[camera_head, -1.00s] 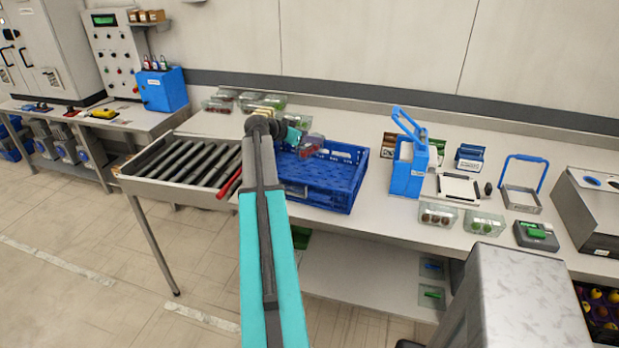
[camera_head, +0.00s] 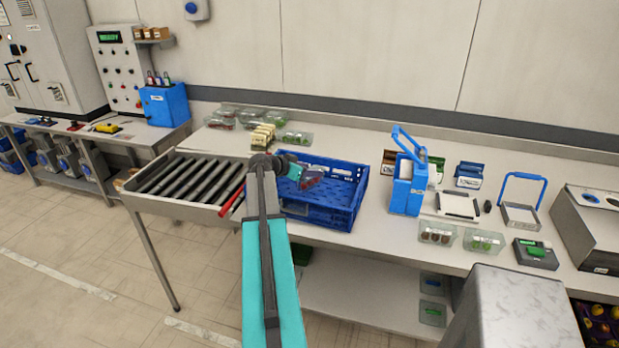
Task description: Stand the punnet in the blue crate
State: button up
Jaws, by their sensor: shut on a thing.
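The blue crate (camera_head: 325,214) stands on the bench beside the roller conveyor, its top open. My gripper (camera_head: 303,176) is over the left half of the crate, reaching in from the left. It is shut on a clear punnet with dark red contents (camera_head: 312,180). The punnet looks tilted and is within the crate's outline; I cannot tell whether it touches the crate floor. My arm hides the crate's left wall and part of its near left corner.
The roller conveyor (camera_head: 190,181) is left of the crate. Several filled punnets (camera_head: 240,115) stand behind it. A blue carrier (camera_head: 406,187) is to the right, with more punnets (camera_head: 437,232) near the front edge. Bench between crate and carrier is clear.

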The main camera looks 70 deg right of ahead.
jog(key=shift+f, duration=0.1)
dwell(0.3)
jog(key=shift+f+p, duration=0.7)
jog(key=shift+f, duration=1.15)
jog(key=shift+f, duration=0.15)
jog(key=o, duration=1)
jog(key=shift+o, duration=0.2)
jog(key=shift+r, duration=0.25)
jog(key=b+v, duration=0.4)
jog(key=v, duration=0.8)
